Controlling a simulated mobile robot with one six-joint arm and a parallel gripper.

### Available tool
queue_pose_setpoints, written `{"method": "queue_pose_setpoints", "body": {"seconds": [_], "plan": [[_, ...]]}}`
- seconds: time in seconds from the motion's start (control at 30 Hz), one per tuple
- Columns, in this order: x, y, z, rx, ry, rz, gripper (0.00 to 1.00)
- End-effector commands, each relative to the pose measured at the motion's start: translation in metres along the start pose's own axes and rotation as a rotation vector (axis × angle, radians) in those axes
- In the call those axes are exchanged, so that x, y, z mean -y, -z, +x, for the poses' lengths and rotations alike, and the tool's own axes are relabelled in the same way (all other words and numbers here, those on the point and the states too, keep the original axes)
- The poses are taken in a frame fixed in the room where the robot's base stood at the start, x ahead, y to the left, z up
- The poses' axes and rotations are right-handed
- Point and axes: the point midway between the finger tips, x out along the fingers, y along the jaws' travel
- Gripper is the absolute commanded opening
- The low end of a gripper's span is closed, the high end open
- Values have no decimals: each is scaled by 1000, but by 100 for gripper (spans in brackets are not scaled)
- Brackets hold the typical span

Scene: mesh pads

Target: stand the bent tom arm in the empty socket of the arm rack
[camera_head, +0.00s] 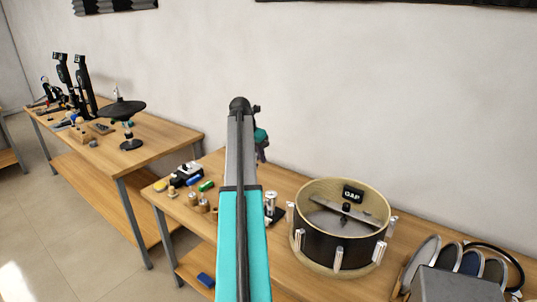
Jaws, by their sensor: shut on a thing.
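My teal and grey arm rises through the middle of the picture and hides much behind it. Just right of its top, a small dark and teal part of the end of my gripper (262,146) shows above the back of the near table. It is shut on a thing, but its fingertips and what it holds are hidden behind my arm. I cannot make out the bent tom arm. I cannot pick out the arm rack or its empty socket for certain either.
A black drum (340,254) with a pale rim stands on the near table, right of my arm. Small coloured parts (207,185) lie left of it. Curved grey pieces (470,262) stand at the far right. The left table (165,142) holds a black cymbal (122,110) and dark uprights (84,80).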

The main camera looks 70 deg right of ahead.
Motion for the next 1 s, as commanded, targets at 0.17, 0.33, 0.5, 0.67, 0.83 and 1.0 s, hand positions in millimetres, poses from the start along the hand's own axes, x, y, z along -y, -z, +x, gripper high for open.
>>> {"method": "queue_pose_setpoints", "body": {"seconds": [0.17,0.33,0.5,0.67,0.83,1.0], "plan": [[-40,54,-7,0,6,11,0],[-74,104,-16,1,13,30,0],[-103,156,-26,0,21,48,0],[-126,206,-36,0,29,67,0],[-147,261,-47,0,38,87,0],[-163,317,-59,0,46,108,0]]}}
